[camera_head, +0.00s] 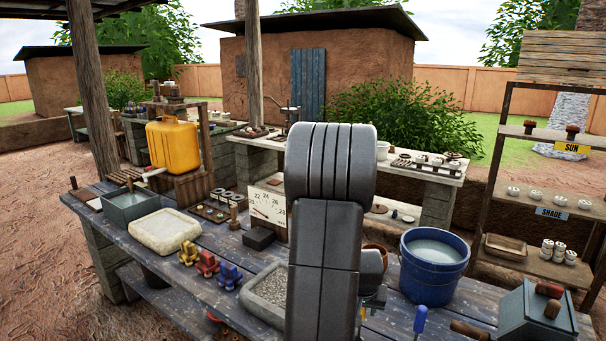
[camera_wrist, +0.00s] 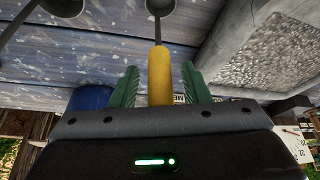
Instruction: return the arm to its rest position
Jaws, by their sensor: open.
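My gripper (camera_wrist: 160,68) shows in the wrist view with its two green fingers apart. A yellow handle (camera_wrist: 160,88) lies between the fingers, with a gap on each side. A thin metal rod runs from the handle to a dark round end (camera_wrist: 160,4) at the top edge. My arm (camera_head: 328,200) stands raised in the middle of the head view and hides part of the workbench (camera_head: 150,240). The gripper is mostly hidden behind it there.
A blue bucket (camera_head: 433,265) stands right of my arm, and a stone tray of gravel (camera_head: 262,310) is close on its left. A dial board (camera_head: 267,206), small coloured figures (camera_head: 207,264) and a yellow jerrycan (camera_head: 172,146) are farther left. A shelf rack (camera_head: 545,185) stands at right.

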